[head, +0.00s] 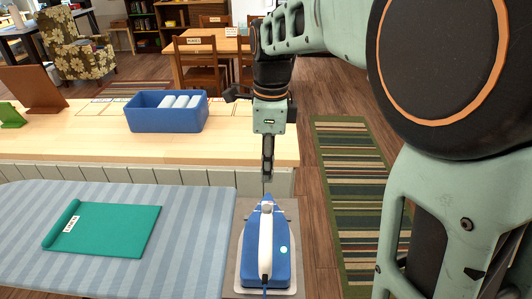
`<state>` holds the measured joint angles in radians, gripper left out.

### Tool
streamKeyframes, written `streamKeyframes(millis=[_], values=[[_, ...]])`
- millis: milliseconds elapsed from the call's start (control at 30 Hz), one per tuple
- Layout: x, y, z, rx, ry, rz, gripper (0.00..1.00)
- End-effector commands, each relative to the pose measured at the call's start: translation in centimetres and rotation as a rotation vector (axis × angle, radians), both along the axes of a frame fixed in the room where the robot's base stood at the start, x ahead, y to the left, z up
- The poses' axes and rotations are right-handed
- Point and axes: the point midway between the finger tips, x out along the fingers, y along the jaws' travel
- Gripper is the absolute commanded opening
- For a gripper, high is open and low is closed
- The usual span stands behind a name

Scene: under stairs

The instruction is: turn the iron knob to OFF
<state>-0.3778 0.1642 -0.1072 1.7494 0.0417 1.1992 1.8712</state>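A blue iron (248,256) with a white handle (265,240) lies on a pale rest at the right end of the ironing board (205,225). Its narrow tip points away from me and a cord leaves its near end. A small pale round spot (283,250) shows on its right side; I cannot tell whether this is the knob, and no OFF mark is readable. My gripper (267,176) points down beyond the iron's tip, apart from it. Its fingers show edge-on as one narrow shape, so their opening is hidden.
A folded green cloth (110,228) with a label lies on the striped board. Behind, a wooden counter (80,135) bears a blue bin (150,118) with white rolls. A striped rug (350,190) lies on the floor at right. Wooden chairs (200,65) and a table stand farther back.

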Motion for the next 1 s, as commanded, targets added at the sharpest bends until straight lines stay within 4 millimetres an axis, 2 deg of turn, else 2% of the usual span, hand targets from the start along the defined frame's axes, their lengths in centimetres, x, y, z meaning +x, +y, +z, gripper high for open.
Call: streamKeyframes(millis=[167, 500, 700, 1000], values=[[-0.8, 0.1, -1.1, -0.033, 0.028, 0.009, 0.26], [-0.8, 0.0, -7.2, -0.031, 0.028, 0.009, 0.26], [-0.8, 0.0, -10.0, -0.03, 0.026, 0.009, 0.26], [-0.7, 0.0, -10.9, -0.029, 0.023, 0.009, 0.26]])
